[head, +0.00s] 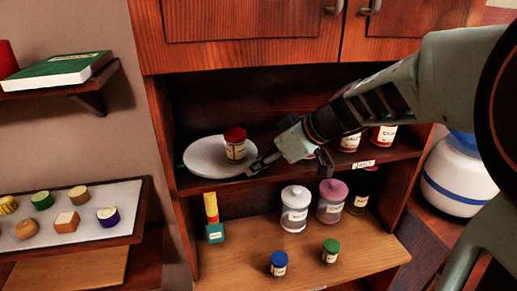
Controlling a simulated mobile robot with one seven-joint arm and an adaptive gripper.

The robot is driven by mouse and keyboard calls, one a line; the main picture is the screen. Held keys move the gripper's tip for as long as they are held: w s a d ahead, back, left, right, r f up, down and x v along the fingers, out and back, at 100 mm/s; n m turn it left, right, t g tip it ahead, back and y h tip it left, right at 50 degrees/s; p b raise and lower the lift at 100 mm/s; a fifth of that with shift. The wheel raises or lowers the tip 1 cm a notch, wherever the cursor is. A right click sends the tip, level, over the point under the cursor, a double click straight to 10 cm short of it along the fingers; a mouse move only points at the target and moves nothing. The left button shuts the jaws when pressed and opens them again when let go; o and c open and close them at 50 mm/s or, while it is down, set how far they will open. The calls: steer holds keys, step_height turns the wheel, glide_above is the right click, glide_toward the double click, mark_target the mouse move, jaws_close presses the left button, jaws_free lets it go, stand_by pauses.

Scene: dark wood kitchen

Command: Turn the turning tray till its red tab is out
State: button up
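The turning tray (203,155) is a pale round disc on the upper open shelf of the cabinet, at the left. A jar with a dark red lid (235,146) stands on its right part. I cannot see a red tab on the tray's visible rim. My gripper (290,169) is at the shelf front, right of the tray, with its fingers spread apart and nothing seen between them. Its left fingertip is close to the tray's right front rim; I cannot tell whether they touch.
More jars (350,142) stand right of my gripper on the same shelf, partly hidden by my arm. Below are white-lidded (295,207) and pink-lidded (332,202) jars, smaller jars and a yellow, red and teal item (213,220). A tray of small items (72,212) lies left.

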stand_by(0.3)
jaws_close()
